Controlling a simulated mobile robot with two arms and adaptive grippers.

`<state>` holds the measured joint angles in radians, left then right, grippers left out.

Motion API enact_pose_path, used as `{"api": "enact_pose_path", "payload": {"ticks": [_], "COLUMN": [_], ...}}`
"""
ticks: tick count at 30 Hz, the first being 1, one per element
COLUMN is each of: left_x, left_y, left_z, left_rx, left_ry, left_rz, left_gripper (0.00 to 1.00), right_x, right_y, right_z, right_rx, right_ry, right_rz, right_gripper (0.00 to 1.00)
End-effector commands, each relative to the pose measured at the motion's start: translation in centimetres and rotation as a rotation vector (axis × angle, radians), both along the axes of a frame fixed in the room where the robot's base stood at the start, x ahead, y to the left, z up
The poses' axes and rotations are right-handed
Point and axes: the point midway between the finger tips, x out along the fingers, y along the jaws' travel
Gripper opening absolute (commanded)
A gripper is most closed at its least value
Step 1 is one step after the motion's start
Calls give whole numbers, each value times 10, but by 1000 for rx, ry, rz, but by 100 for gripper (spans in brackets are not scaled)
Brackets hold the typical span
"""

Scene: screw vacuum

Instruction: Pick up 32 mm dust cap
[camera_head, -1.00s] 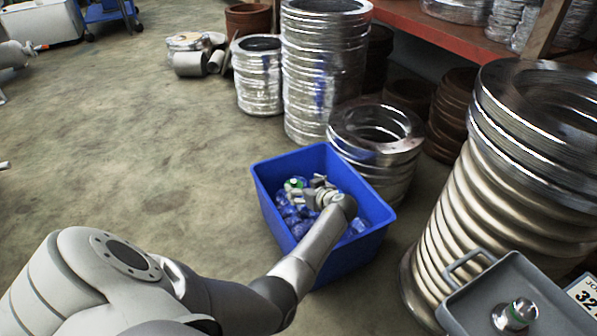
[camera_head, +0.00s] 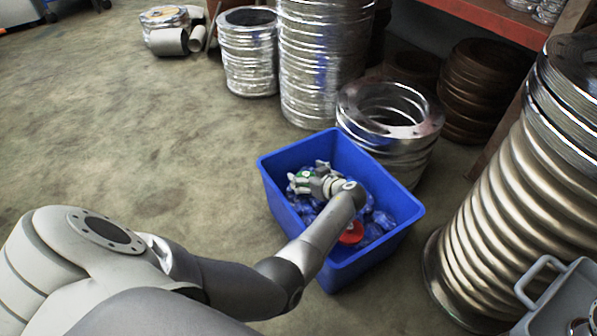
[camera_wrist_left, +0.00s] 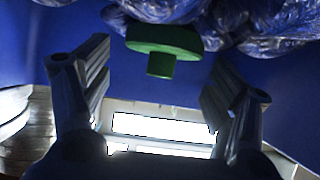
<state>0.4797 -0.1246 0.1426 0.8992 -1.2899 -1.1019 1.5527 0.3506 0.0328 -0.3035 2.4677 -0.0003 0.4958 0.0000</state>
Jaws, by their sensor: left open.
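A green cap with a short stem (camera_wrist_left: 163,42) shows at the top middle of the left wrist view, against clear blue plastic wrapping. In the head view a bit of the green cap (camera_head: 304,175) shows at my left gripper (camera_head: 309,178), inside the blue bin (camera_head: 296,151). In the left wrist view the left gripper (camera_wrist_left: 158,88) is open, its fingers apart with the cap beyond and between them, no contact visible. The cap's size cannot be read. My right gripper is not in view.
Crumpled blue plastic (camera_head: 372,228) and a red round piece (camera_head: 352,233) lie in the bin. Shiny ring stacks (camera_head: 388,115) stand close behind it. A large ribbed metal column (camera_head: 500,215) and a grey tray (camera_head: 555,300) are at right. The floor at left is clear.

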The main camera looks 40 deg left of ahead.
Motion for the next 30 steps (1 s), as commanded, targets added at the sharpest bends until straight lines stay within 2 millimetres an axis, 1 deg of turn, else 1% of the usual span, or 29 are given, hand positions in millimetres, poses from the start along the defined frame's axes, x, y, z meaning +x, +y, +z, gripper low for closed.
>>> {"api": "enact_pose_path", "payload": {"ticks": [6, 8, 14, 15, 25, 30], "left_x": [0, 0, 0, 0, 0, 0], "left_y": [-1, -1, 0, 0, 0, 0], "left_z": [0, 0, 0, 0, 0, 6], "left_rx": [0, -1, -1, -1, 0, 0], "left_ry": [0, 0, 0, 0, 0, 0], "left_rz": [0, 0, 0, 0, 0, -1], "left_gripper": [80, 74, 48, 46, 46, 46], "right_x": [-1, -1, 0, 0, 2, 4], "right_y": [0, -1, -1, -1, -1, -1], "right_z": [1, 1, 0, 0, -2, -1], "right_rx": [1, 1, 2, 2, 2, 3], "right_ry": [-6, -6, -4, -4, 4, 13], "right_rz": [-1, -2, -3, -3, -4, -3], "right_gripper": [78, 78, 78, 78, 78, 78]}}
